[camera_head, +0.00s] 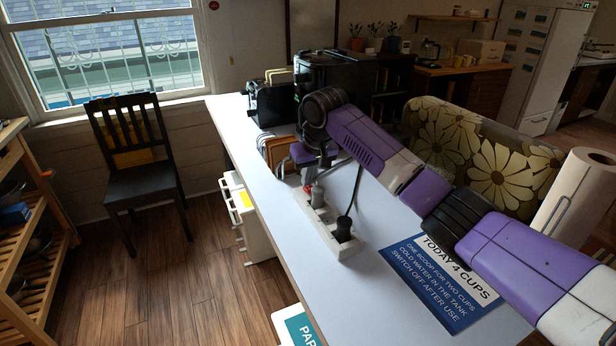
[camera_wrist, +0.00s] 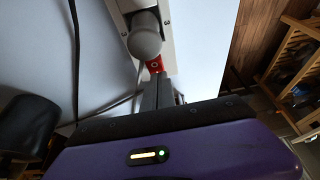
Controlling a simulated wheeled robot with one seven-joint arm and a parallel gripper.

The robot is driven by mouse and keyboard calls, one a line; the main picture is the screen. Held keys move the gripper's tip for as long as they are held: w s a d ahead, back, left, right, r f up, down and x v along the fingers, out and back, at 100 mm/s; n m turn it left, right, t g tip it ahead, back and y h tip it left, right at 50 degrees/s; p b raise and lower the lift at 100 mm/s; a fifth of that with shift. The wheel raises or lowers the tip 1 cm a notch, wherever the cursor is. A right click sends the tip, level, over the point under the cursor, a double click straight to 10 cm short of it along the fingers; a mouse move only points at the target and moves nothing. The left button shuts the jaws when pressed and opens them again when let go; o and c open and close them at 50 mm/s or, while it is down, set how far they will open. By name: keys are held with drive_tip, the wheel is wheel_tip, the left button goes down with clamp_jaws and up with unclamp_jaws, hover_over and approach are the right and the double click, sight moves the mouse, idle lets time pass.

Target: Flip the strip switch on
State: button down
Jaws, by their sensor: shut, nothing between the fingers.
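The white power strip (camera_head: 318,222) lies lengthwise on the pale table, with dark plugs in it. In the wrist view the strip (camera_wrist: 184,35) runs up from the centre, with a round grey plug (camera_wrist: 145,38) in front of its red switch (camera_wrist: 154,65). The switch also shows at the strip's far end in the head view (camera_head: 303,191). My gripper (camera_head: 307,184) is shut and empty, pointing down at that end. In the wrist view its fingertips (camera_wrist: 158,80) are right at the red switch. I cannot tell whether they touch it or how the rocker is tilted.
A blue sign (camera_head: 440,280) lies on the table (camera_head: 345,300) right of the strip. A black cord (camera_head: 356,187) rises from the near plug. A toaster (camera_head: 270,102) and a rack (camera_head: 278,153) stand behind my gripper. A paper towel roll (camera_head: 578,200) stands at right.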

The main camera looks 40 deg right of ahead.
drive_tip(key=shift+s+a+f+p, duration=0.1)
drive_tip(key=shift+s+a+p, duration=0.15)
drive_tip(key=shift+s+p, duration=0.5)
drive_tip(key=shift+s+r+p, duration=0.1)
drive_tip(key=shift+r+p, duration=0.55)
drive_tip(key=shift+r, duration=0.1)
drive_tip(key=p+v, duration=0.3)
drive_tip(key=shift+w+r, duration=0.2)
drive_tip(key=shift+w, duration=0.05)
drive_tip(key=d+b+v, duration=0.1)
drive_tip(key=v, duration=0.8)
drive_tip(key=shift+s+a+b, duration=0.2)
drive_tip(key=shift+a+b, duration=0.15)
drive_tip(key=shift+a, duration=0.15)
drive_tip(key=shift+r, duration=0.15)
